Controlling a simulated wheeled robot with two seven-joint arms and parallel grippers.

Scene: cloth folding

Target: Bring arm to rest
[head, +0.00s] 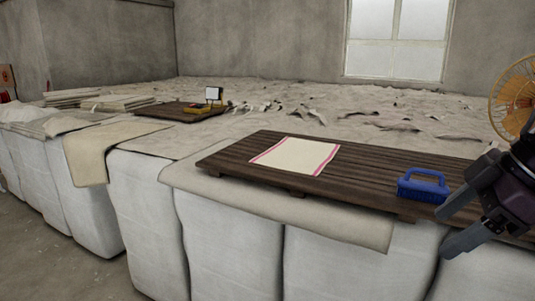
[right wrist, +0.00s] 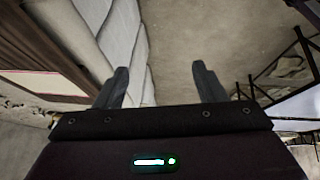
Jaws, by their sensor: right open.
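My right gripper (head: 452,228) is at the right edge of the head view, raised beside the front of the dark slatted board. Its two grey fingers are spread apart with nothing between them. The right wrist view also shows the open right gripper (right wrist: 165,85), with bare floor behind the gap. A cream cloth (head: 295,156) with pink-red edge stripes lies flat on the slatted board (head: 370,172). My left gripper is in neither view.
A blue-handled brush (head: 423,187) stands on the board, left of my right gripper. An orange fan (head: 516,95) is at the far right. White bales (head: 235,245) form the front edge. A scale (head: 213,96) sits on another board at the back. Floor is clear at lower left.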

